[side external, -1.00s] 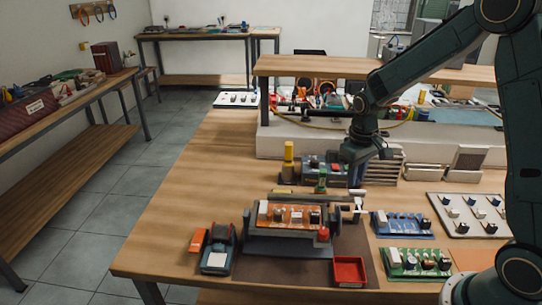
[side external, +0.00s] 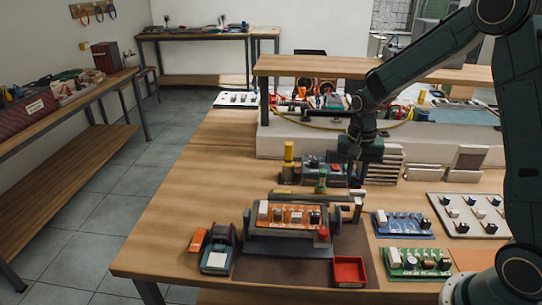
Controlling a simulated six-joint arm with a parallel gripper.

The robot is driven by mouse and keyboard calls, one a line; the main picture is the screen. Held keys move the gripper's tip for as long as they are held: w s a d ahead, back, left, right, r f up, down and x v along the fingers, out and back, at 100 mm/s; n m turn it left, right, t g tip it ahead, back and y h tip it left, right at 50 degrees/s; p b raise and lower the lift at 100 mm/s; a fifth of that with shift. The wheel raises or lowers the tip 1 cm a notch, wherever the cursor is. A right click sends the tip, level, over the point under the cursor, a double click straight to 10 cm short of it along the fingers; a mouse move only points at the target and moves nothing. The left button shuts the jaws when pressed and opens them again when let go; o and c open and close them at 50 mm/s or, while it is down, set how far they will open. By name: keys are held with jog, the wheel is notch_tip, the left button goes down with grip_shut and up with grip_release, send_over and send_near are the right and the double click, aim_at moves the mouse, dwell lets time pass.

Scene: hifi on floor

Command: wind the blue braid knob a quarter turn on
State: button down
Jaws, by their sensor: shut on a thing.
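My gripper (side external: 356,183) points down at the right rear end of the grey board holder (side external: 290,246). Its fingers are shut on the blue braid knob, which they hide almost wholly. I cannot make out the knob's colour or angle at this size. The holder carries an orange circuit board (side external: 291,216) with several parts on it. A light grey bar (side external: 308,195) runs behind the board towards the fingers. A red knob (side external: 323,234) sits at the holder's right front.
A blue board (side external: 403,223) and a green board (side external: 418,262) lie to the right. A red tray (side external: 349,271) and a teal device (side external: 219,250) flank the holder. A yellow-topped bottle (side external: 289,158) and a dark box (side external: 322,171) stand behind. The table's left part is clear.

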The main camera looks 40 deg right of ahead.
aim_at(353, 179)
jog(key=shift+r+m, duration=0.1)
jog(key=shift+m, duration=0.2)
jog(key=c, duration=1.5)
grip_release()
jog(key=shift+c, duration=0.2)
notch_tip(353, 179, up, 14)
jog(key=shift+w+a, duration=0.15)
jog(key=shift+w, duration=0.1)
jog(key=shift+s, duration=0.1)
